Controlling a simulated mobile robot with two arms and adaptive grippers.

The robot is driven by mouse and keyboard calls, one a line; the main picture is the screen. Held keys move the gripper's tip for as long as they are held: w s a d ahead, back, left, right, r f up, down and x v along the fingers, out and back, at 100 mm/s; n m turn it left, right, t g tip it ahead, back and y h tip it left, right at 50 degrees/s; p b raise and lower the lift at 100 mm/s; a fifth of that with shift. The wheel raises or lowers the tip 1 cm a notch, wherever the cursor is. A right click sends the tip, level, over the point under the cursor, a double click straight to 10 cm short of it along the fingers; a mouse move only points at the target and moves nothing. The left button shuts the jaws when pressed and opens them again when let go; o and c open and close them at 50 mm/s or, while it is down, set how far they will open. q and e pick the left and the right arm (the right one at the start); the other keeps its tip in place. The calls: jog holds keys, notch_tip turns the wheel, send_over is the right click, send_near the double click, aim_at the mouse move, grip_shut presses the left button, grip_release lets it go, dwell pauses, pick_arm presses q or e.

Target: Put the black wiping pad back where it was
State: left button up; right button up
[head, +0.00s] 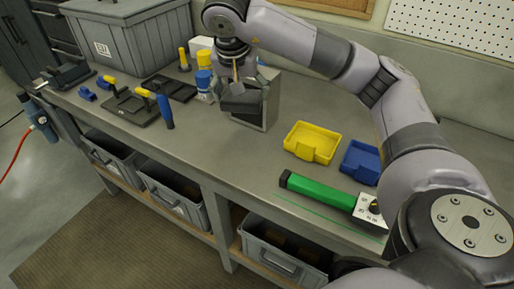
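The black wiping pad (240,103) is a dark block low between the fingers of my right gripper (243,94). The gripper points down from the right arm, and its fingers appear to be closed on the pad's two sides. The pad is in front of a grey box-like holder (269,113) on the workbench. I cannot tell whether the pad touches the holder or the bench, as the fingers hide part of it. My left gripper is not in view.
On the workbench (230,150), a yellow tray (313,142), a blue tray (361,162) and a green bar tool (320,193) lie to the right. Blue bottles (204,82), black plates (133,107) and a grey crate (125,45) stand left. The bench's front middle is clear.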

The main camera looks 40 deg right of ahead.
notch_tip(320, 180, down, 15)
jog(key=shift+w+r, duration=0.1)
jog(key=shift+f+p, duration=0.3)
jog(key=shift+f, duration=0.35)
notch_tip(320, 180, down, 4)
jog(key=shift+r+p, duration=0.15)
jog(key=shift+p, duration=0.25)
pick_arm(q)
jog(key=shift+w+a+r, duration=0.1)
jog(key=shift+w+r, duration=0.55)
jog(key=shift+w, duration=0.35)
pick_arm(e)
jog(key=shift+f, duration=0.2)
jog(key=o, duration=1.1)
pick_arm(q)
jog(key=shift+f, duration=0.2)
pick_arm(e)
jog(key=shift+o, duration=0.2)
